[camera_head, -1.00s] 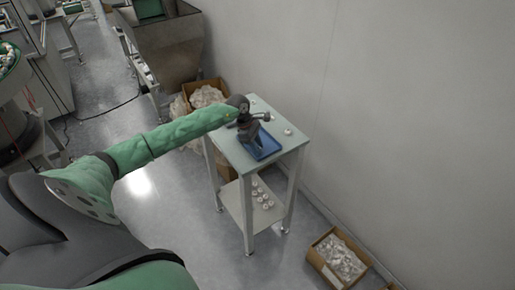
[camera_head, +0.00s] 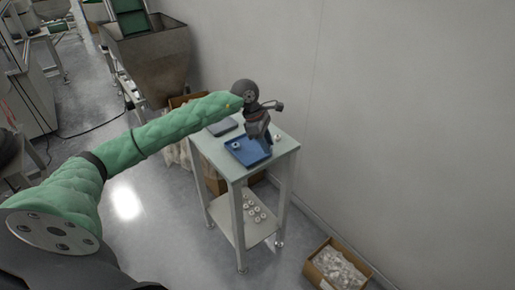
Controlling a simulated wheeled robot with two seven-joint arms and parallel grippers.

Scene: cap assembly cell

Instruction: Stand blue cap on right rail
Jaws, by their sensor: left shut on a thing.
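My left gripper (camera_head: 266,148) is over the right part of a blue tray (camera_head: 246,157) on a small table. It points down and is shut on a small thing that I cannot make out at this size. A small pale ring-like piece (camera_head: 236,145) lies in the tray, left of the gripper. I cannot make out a blue cap or a right rail; the gripper and wrist hide part of the tray and table. My right gripper is not in view.
The table (camera_head: 285,146) stands near a bare wall. A dark grey flat object (camera_head: 222,127) lies at its back left, and a small white piece (camera_head: 277,137) right of the gripper. Several white pieces lie on the lower shelf (camera_head: 228,224). A cardboard box (camera_head: 314,270) stands on the floor.

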